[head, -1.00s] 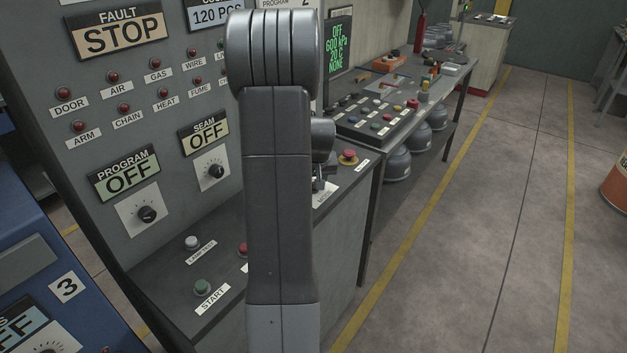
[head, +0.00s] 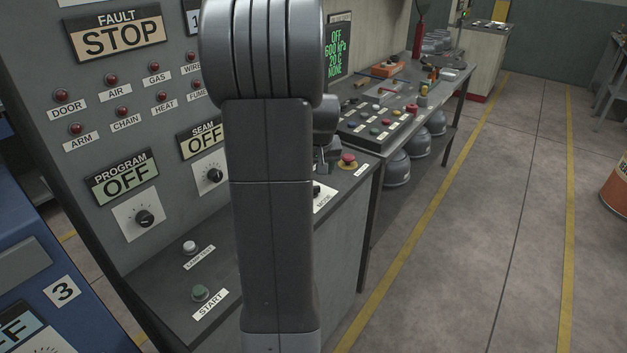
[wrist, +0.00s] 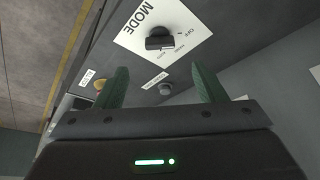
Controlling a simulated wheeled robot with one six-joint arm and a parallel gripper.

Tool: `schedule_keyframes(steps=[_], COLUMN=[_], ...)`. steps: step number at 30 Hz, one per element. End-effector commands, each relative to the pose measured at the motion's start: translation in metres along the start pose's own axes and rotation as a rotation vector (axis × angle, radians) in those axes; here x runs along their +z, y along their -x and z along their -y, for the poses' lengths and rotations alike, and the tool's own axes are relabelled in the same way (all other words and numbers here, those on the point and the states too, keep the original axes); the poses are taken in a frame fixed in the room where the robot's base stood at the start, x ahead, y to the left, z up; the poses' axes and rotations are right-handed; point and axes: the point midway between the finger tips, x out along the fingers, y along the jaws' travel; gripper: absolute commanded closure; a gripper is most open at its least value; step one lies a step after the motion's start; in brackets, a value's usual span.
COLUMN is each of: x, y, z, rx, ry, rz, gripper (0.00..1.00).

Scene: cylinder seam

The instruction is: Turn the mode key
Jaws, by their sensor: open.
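The mode key (wrist: 160,40) is a dark knob on a white plate (wrist: 135,38) marked MODE, near the top of the wrist view. In the head view the mode key (head: 317,191) shows at the right edge of my arm, on the console's sloping ledge. My gripper (wrist: 158,70) is open, with its two green fingers spread and nothing between them. In the wrist picture the key lies beyond the fingertips, roughly midway between them, and looks apart from both. In the head view my arm hides most of the gripper.
A red mushroom button (head: 348,159) on a yellow base sits behind the key. A green START button (head: 200,292) and a white button (head: 190,247) are on the ledge to the left. Indicator lamps and the PROGRAM knob (head: 144,218) are on the upright panel.

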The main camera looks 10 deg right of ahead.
Motion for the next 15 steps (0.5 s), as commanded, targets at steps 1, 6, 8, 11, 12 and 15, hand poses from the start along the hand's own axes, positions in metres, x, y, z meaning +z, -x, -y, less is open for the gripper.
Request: schedule_keyframes(steps=[1, 6, 8, 11, 12, 15], x=[-0.001, 0.000, 0.000, 0.000, 0.000, 0.000], y=[0.011, 0.038, 0.045, 0.052, 0.053, 0.056], z=[0.000, 0.000, 0.000, 0.000, 0.000, 0.000], rx=[0.001, 0.001, 0.001, 0.000, 0.000, 0.000], ry=[0.000, 0.000, 0.000, 0.001, 0.001, 0.001], rz=[-0.005, -0.002, -0.002, 0.000, 0.001, 0.001], gripper=[0.36, 0.36, 0.36, 0.36, 0.36, 0.36])
